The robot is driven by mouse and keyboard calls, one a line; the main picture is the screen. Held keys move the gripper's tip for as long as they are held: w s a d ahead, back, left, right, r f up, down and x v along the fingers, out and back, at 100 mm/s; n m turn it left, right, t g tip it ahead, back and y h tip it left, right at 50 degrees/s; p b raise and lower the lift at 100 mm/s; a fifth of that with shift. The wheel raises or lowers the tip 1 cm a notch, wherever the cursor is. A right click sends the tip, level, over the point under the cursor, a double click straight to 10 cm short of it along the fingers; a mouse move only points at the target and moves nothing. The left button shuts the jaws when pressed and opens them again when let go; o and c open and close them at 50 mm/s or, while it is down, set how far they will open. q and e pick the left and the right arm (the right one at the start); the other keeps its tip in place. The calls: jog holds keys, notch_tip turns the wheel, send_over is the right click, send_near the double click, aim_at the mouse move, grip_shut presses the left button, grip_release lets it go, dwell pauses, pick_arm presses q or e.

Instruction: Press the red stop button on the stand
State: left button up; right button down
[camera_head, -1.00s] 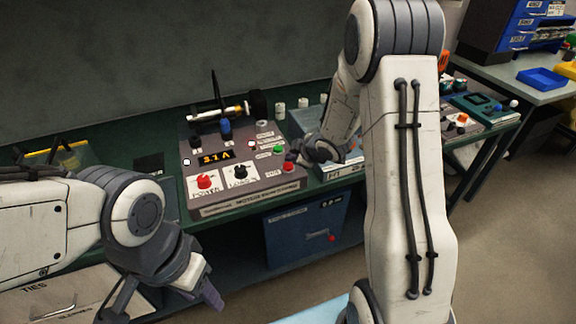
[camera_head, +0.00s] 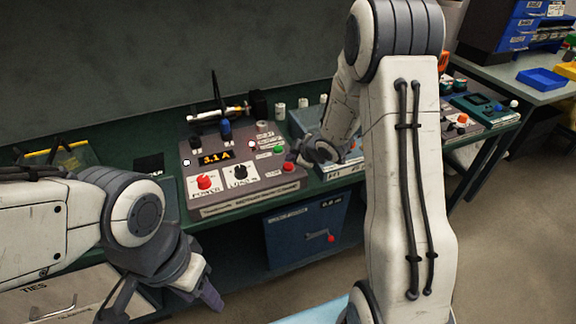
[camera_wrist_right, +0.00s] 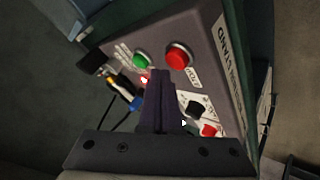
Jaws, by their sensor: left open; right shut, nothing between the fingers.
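The grey stand (camera_head: 230,193) sits on the green bench with its display reading 3.1 A. Its red stop button (camera_head: 289,167) is at the right front corner of the panel. In the right wrist view the red stop button (camera_wrist_right: 178,57) is up and its round top is in full view, beside a green button (camera_wrist_right: 142,60). My right gripper (camera_wrist_right: 160,73) is shut and empty, its fingertips over the panel near both buttons. I cannot tell any contact. In the head view my right gripper (camera_head: 300,160) is just right of the red button. My left gripper (camera_head: 166,300) is open and empty, low in front of the bench.
A red power knob (camera_head: 204,182) and a black knob (camera_head: 240,173) stand on the same panel. A pump assembly (camera_head: 232,112) is behind the stand. A grey-blue box (camera_head: 308,121) is to its right. A blue cabinet (camera_head: 300,232) is below the bench top.

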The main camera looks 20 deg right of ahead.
aim_at(291, 167)
jog(key=shift+f, duration=0.1)
dwell(0.4)
jog(key=shift+f+b, duration=0.3)
jog(key=shift+b, duration=0.05)
jog(key=shift+f+b, duration=0.55)
jog(key=shift+f, duration=0.1)
dwell(0.7)
jog(key=shift+r, duration=0.15)
jog(key=shift+r+p, duration=0.9)
jog(key=shift+p, duration=0.1)
notch_tip(291, 167, up, 5)
jog(key=p, duration=0.5)
jog(key=shift+r, duration=0.1)
